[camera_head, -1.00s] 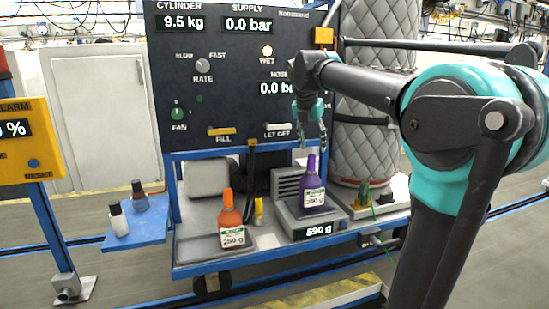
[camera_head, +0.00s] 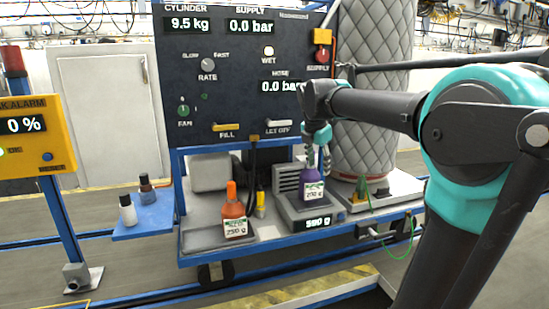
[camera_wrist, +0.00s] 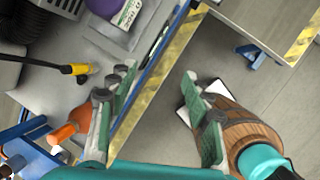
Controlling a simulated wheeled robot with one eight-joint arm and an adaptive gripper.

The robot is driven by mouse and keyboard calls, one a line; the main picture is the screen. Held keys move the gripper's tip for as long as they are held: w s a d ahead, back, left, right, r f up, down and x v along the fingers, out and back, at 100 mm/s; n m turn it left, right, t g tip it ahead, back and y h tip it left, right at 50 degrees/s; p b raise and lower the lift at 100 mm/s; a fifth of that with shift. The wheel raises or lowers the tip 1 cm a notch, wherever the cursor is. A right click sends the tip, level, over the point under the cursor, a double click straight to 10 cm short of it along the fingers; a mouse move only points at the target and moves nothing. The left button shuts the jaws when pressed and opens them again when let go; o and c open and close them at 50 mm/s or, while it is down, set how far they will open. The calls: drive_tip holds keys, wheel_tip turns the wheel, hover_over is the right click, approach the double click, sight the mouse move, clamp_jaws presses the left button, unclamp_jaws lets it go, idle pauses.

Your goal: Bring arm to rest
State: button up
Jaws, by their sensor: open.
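My gripper (camera_head: 318,155) hangs from my arm in front of the dark control panel (camera_head: 235,75), its fingers apart. In the head view it overlaps the top of the purple bottle (camera_head: 312,188); whether they touch is hard to tell there. In the wrist view my gripper (camera_wrist: 158,118) is open with nothing between its fingers. The purple bottle (camera_wrist: 112,8) shows beyond the left finger at the top edge, apart from it. The orange bottle (camera_wrist: 68,132) lies left of that finger in the picture.
The orange bottle (camera_head: 235,212) and scale (camera_head: 315,224) stand on the blue-framed cart. A quilted grey cylinder (camera_head: 372,90) stands behind. A yellow alarm box (camera_head: 30,140) is at left. A wood-patterned object (camera_wrist: 240,135) shows behind the right finger. Striped edges border the floor.

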drive_tip(key=s+d+f+m+y, duration=0.1)
drive_tip(key=s+d+f+m, duration=0.1)
drive_tip(key=s+f+m, duration=1)
drive_tip(key=s+d+f+m, duration=0.2)
drive_tip(key=s+f+m, duration=1)
drive_tip(key=f, duration=0.5)
drive_tip(key=shift+s+d+f+m+y, duration=0.15)
drive_tip(key=shift+d+f+m+y, duration=0.25)
drive_tip(key=shift+m, duration=0.2)
